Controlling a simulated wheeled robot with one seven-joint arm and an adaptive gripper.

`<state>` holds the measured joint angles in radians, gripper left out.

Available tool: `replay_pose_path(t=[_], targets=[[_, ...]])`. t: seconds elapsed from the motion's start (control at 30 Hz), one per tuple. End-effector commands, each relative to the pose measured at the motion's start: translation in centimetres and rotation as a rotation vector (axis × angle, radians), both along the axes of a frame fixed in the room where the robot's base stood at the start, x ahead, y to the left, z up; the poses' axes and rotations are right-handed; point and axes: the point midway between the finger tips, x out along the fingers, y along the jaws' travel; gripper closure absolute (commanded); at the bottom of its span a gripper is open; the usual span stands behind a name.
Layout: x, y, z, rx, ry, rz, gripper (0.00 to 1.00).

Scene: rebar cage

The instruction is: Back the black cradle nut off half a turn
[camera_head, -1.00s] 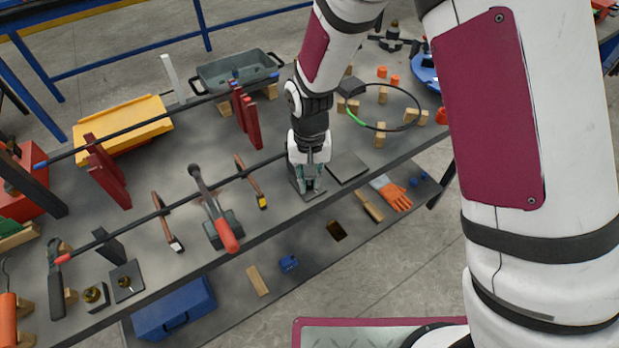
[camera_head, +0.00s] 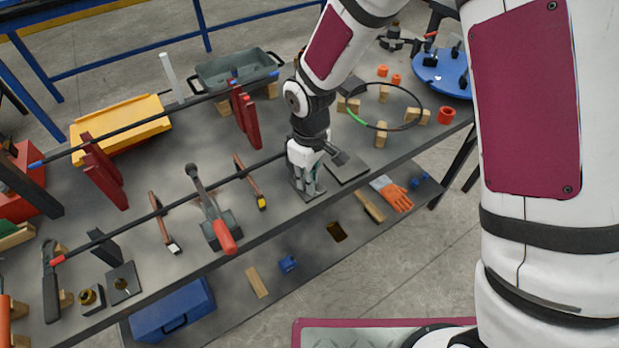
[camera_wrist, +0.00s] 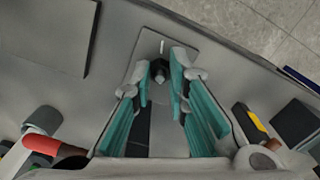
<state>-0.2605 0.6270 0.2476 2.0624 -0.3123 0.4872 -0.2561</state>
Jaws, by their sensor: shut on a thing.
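The black cradle nut (camera_wrist: 160,72) is a small dark piece between my fingertips in the wrist view. It sits on a grey plate (camera_wrist: 150,45) that carries a short white mark just beyond the nut. My gripper (camera_wrist: 161,78) has teal-lined fingers, one on each side of the nut, shut on it. In the head view my gripper (camera_head: 308,188) points down at the bench's front edge, over the grey base plate (camera_head: 297,192). The nut is hidden there by the fingers. A long dark bar (camera_head: 222,187) ends near my gripper.
A flat dark plate (camera_head: 347,168) lies just right of my gripper. A hammer (camera_head: 250,182) and a red-handled clamp tool (camera_head: 213,215) lie to the left. A cable ring (camera_head: 421,108) on wooden blocks is behind right. A lower shelf holds an orange glove (camera_head: 393,195).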

Motion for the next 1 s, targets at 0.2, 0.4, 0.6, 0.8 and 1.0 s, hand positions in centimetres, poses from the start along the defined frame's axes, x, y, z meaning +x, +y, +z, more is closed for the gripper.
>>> replay_pose_path(t=[0.2, 0.4, 0.6, 0.8, 1.0], targets=[[0.08, -0.01, 0.04, 0.002, -0.001, 0.203, 1.00], [0.08, 0.00, 0.07, 0.001, -0.002, 0.375, 1.00], [0.06, 0.00, 0.07, 0.000, -0.001, 0.509, 1.00], [0.08, -0.01, 0.05, 0.000, -0.001, 0.596, 1.00], [0.07, -0.01, 0.04, 0.000, -0.001, 0.637, 1.00]])
